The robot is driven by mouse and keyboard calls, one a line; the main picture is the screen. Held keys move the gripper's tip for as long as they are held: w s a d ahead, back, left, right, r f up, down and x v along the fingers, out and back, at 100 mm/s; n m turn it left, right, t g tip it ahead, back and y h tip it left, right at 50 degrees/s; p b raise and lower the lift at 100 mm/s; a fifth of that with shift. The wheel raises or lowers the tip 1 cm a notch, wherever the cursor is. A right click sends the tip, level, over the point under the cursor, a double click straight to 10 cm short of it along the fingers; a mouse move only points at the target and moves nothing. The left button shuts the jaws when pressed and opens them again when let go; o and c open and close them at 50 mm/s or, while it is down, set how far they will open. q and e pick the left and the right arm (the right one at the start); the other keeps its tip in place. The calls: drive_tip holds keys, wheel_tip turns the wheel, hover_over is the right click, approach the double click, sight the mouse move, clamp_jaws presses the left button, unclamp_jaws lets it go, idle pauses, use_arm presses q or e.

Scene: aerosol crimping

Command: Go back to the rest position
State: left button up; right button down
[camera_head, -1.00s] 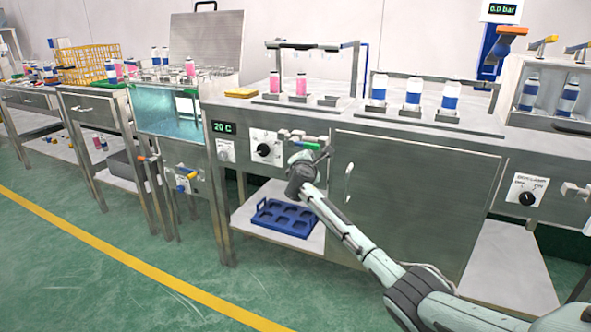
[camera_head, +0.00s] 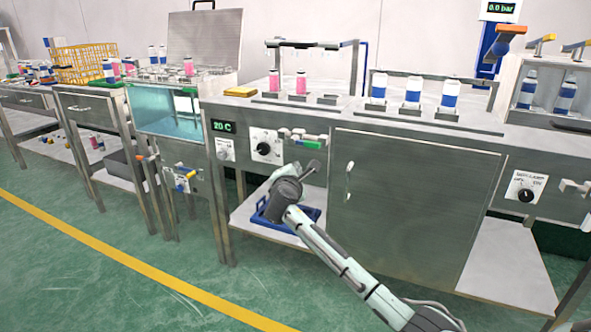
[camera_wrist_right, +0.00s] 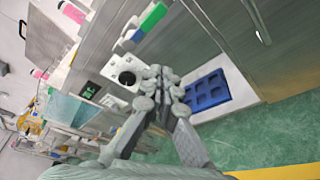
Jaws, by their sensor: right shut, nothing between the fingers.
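My right arm comes in from the lower right in the head view. Its gripper (camera_head: 310,169) is in front of the cabinet under the bench, just below the control panel with the black knob (camera_head: 264,149). The right wrist view shows the gripper's fingers (camera_wrist_right: 162,76) closed together with nothing between them. The wrist partly hides the blue tray (camera_head: 265,216) on the low shelf in the head view. My left gripper is not in view.
The steel cabinet door (camera_head: 410,205) stands close beside the arm. Several bottles stand in racks on the bench. The green floor (camera_head: 120,250) in front is clear.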

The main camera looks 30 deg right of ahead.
idle(0.3)
drive_tip(key=s+a+f+m+g+y, duration=0.1)
drive_tip(key=s+f+m+g, duration=0.1)
drive_tip(key=s+f, duration=0.4)
drive_tip(key=s+a+f+m+g+y, duration=0.15)
drive_tip(key=s+f, duration=0.25)
drive_tip(key=f, duration=0.5)
use_arm(q)
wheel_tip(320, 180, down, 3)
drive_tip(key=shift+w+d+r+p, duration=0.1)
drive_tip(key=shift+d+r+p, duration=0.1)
drive_tip(key=shift+p, duration=0.3)
use_arm(e)
drive_tip(key=s+a+f+m+g+y, duration=0.1)
drive_tip(key=s+f+m, duration=0.3)
drive_tip(key=s, duration=0.8)
drive_tip(key=s+a+f+m+g+y, duration=0.2)
drive_tip(key=s+f, duration=0.5)
drive_tip(key=s, duration=0.4)
drive_tip(key=s+a+f+m+g+y, duration=0.2)
drive_tip(key=s+f+m, duration=0.4)
drive_tip(key=s, duration=0.6)
drive_tip(key=shift+s+f+g, duration=0.15)
drive_tip(key=shift+s+g, duration=0.2)
drive_tip(key=shift+g, duration=0.5)
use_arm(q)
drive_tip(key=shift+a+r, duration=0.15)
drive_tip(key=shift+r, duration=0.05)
